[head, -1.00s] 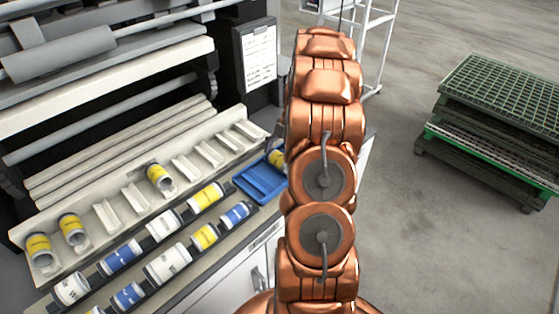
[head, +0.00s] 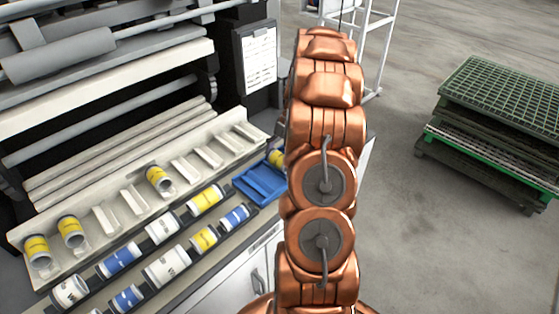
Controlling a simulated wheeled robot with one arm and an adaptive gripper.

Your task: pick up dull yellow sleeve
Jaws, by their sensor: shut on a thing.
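Several yellow-banded sleeves show in the head view; I cannot tell which is the dull yellow one. Two stand at the left end of the pale slotted rack, one at far left (head: 36,249) and one beside it (head: 71,230). Another sits mid-rack (head: 158,178). Two lie on the lower dark holders, an upper one (head: 206,198) and a lower one (head: 204,238). One more yellow sleeve (head: 276,158) is by the blue tray (head: 259,184), partly hidden by my copper arm. My gripper is out of sight, so its hold on anything cannot be seen.
Blue and white sleeves (head: 119,260) lie on the dark holders among the yellow ones. Machine rollers (head: 60,60) stand behind the rack. A stack of green-topped pallets (head: 500,110) is at right. Grey floor between my arm and the pallets is clear.

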